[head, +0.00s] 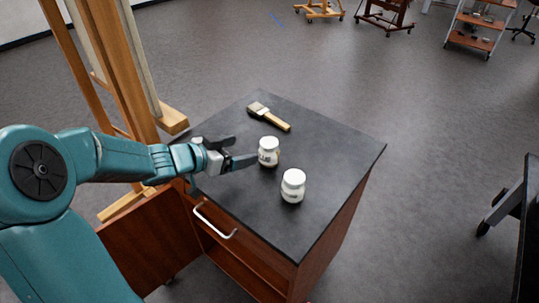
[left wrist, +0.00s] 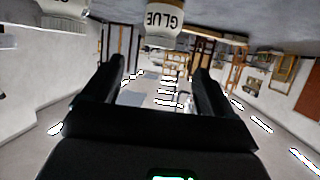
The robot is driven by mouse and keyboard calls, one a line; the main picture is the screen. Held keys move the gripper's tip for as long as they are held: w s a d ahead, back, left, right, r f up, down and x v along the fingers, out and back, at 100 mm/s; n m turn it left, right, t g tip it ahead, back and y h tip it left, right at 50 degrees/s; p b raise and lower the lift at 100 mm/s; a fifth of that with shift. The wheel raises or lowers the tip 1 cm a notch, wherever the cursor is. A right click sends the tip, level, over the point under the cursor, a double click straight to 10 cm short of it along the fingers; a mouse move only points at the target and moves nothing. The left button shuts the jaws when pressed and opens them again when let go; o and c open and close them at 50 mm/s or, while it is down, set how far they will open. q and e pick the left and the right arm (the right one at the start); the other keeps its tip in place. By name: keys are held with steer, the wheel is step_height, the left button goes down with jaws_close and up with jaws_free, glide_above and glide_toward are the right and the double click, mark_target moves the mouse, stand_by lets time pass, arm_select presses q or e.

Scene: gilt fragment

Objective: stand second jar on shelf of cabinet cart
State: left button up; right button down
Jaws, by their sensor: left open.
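Two white jars stand upright on the dark top of the cabinet cart (head: 325,150): a farther jar (head: 268,151) and a nearer jar (head: 293,186). My left gripper (head: 244,150) is open and empty, just left of the farther jar, its fingers pointing toward it. In the left wrist view, the picture is upside down. A jar labelled GLUE (left wrist: 165,22) shows beyond the open fingers (left wrist: 160,75), and part of another jar (left wrist: 65,12) shows at the top left. The cart's door (head: 155,245) hangs open at its left side. The shelf inside is mostly hidden below the top.
A brush (head: 269,117) lies at the back of the cart top. A wooden easel (head: 115,70) stands close behind my left arm. A white handle (head: 214,222) sticks out from the cart's front. Floor (head: 430,150) is clear to the right; a dark piece of furniture (head: 515,220) stands at the right edge.

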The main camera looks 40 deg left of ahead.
mark_target(262, 146)
arm_select(q)
steer(key=b+x, duration=0.1)
steer(key=x, duration=0.6)
steer(key=shift+w+f, duration=0.25)
steer(key=shift+w+d, duration=0.1)
steer(key=shift+w, duration=0.2)
steer(key=b+x, duration=0.1)
steer(key=x, duration=0.4)
steer(key=shift+w+d+f, duration=0.1)
steer(key=shift+w+f, duration=0.1)
steer(key=shift+f, duration=0.05)
steer(key=shift+s+r, duration=0.1)
steer(key=c, duration=1.3)
